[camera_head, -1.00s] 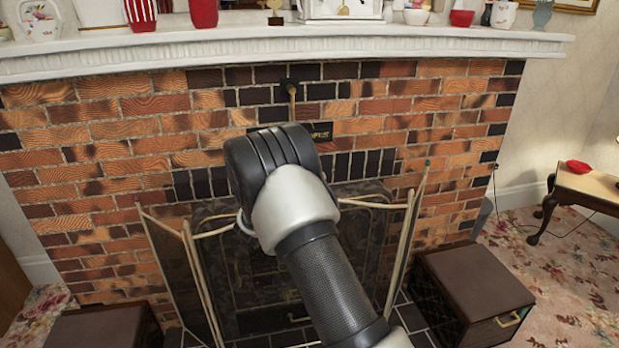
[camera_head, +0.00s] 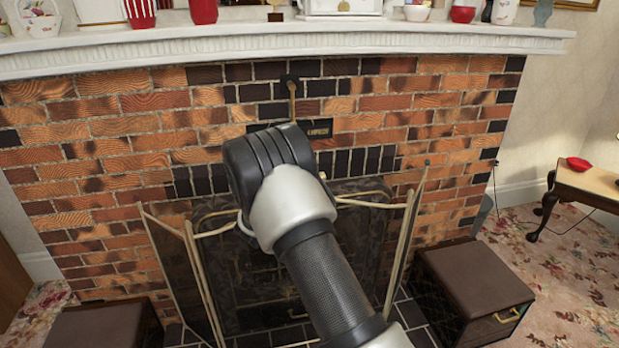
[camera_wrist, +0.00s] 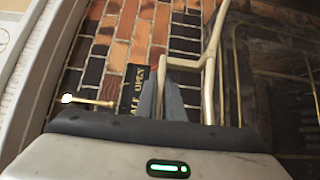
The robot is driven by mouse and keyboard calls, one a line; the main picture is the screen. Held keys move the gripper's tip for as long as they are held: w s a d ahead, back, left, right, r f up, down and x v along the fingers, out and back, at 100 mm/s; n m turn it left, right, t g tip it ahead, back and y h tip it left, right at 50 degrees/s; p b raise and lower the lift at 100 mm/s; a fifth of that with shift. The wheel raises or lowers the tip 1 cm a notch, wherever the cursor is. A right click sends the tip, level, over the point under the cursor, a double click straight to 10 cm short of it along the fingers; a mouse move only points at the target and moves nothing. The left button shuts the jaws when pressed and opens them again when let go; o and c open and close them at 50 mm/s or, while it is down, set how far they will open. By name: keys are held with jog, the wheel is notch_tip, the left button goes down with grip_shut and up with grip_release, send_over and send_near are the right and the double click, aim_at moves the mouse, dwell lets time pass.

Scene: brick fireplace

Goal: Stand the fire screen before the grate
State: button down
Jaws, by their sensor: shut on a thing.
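The fire screen (camera_head: 184,275) is a folding screen with pale brass-coloured rails and dark see-through mesh. It stands upright in front of the dark grate (camera_head: 262,268), its side panels angled out toward me. My arm covers much of its middle in the head view. In the wrist view, the screen's pale rail (camera_wrist: 207,75) runs into my gripper (camera_wrist: 168,102), whose grey fingers are shut on it. The gripper's fingers are hidden behind my arm in the head view. Where the screen's feet meet the hearth is partly hidden.
Brown boxes stand on either side, one at the right (camera_head: 470,285) and one at the lower left (camera_head: 100,325). The brick wall (camera_head: 100,195) rises behind, under a white mantel (camera_head: 130,52) crowded with ornaments. A small table (camera_head: 592,185) stands at the far right.

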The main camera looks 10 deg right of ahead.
jog(key=shift+w+f, duration=0.1)
jog(key=shift+f, duration=0.15)
dwell(0.9)
jog(key=shift+d, duration=0.1)
dwell(0.4)
jog(key=c, duration=1.8)
grip_release()
jog(key=shift+o, duration=1.4)
jog(key=shift+s+f, duration=0.25)
jog(key=shift+f, duration=0.25)
jog(key=shift+o, duration=0.2)
jog(key=shift+r, duration=0.1)
jog(key=shift+r, duration=0.1)
jog(key=shift+s+a, duration=0.2)
jog(key=shift+a, duration=0.15)
jog(key=v, duration=1)
